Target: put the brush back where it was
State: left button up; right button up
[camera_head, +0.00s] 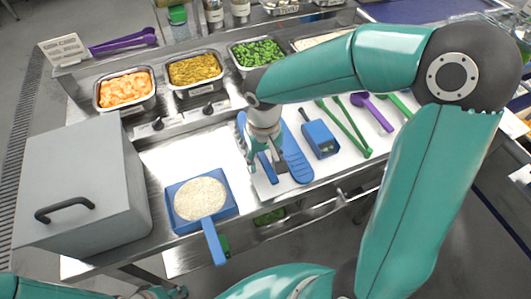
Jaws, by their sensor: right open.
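A slim blue tool (267,170), which looks like the brush, lies on the white board (345,163) beneath my right gripper (265,168). The gripper points down with its fingers open around or just above it. I cannot tell whether they touch it, and the gripper hides part of it. A wider blue slotted piece (296,160) lies right beside it. My left arm shows at the bottom left edge; its gripper (165,292) is only partly visible there, and its jaws cannot be made out.
A grey box (75,180) stands at left. A blue scoop (320,138), green tongs (357,139) and a purple spoon (376,115) lie on the board. Food pans (148,103) line the back.

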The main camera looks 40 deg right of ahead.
notch_tip(320, 180, up, 12)
jog(key=shift+p, duration=0.35)
jog(key=shift+r, duration=0.1)
dwell(0.4)
